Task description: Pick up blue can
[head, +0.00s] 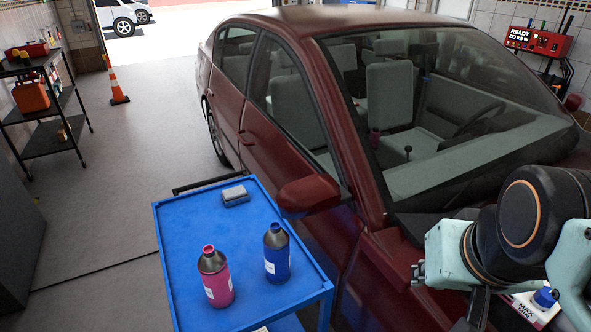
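The blue can (277,262) stands upright on the blue cart top (186,212). It is bottle-shaped, with a dark shoulder, a blue cap and a white label. A similar can, the pink can (217,284), stands upright to its left and a little nearer, with a gap between them. Nothing touches the blue can. My arm is at the right, over the front of the car, well away from both cans. I cannot make out my gripper's fingers in this view.
A grey block (235,195) lies at the cart's far end. The dark red car (300,186) is close along the cart's right side, its mirror (309,193) near the cart edge. A reservoir (537,306) shows below my arm. Floor left of the cart is clear.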

